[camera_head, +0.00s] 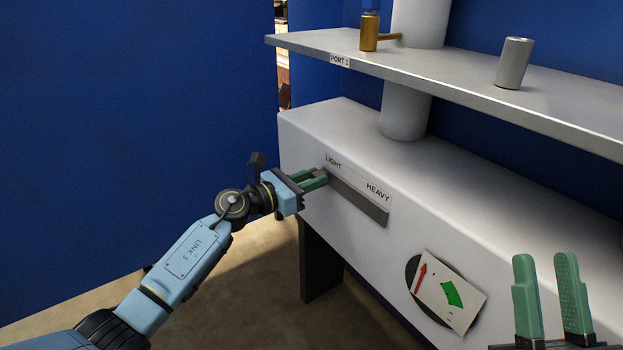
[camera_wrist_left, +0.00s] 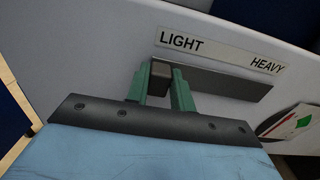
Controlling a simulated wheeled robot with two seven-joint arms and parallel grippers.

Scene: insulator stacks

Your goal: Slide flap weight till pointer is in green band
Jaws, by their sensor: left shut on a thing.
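The flap weight (camera_wrist_left: 161,78) is a dark block at the LIGHT end of a dark slide rail (camera_head: 358,200) on the white housing's front. My left gripper (camera_head: 318,178) is shut on it; in the left wrist view its green fingers (camera_wrist_left: 164,85) stand on either side of the block. The dial (camera_head: 447,291) sits lower right on the housing, with a red pointer (camera_head: 420,278) and a green band (camera_head: 453,293). The pointer is to the left of the green band, outside it. My right gripper (camera_head: 549,298) is open and empty at the lower right.
A label strip (camera_wrist_left: 222,51) reading LIGHT and HEAVY runs above the rail. A grey shelf (camera_head: 450,78) above carries a brass fitting (camera_head: 369,33) and a silver cylinder (camera_head: 513,63). A blue wall (camera_head: 130,130) stands at the left.

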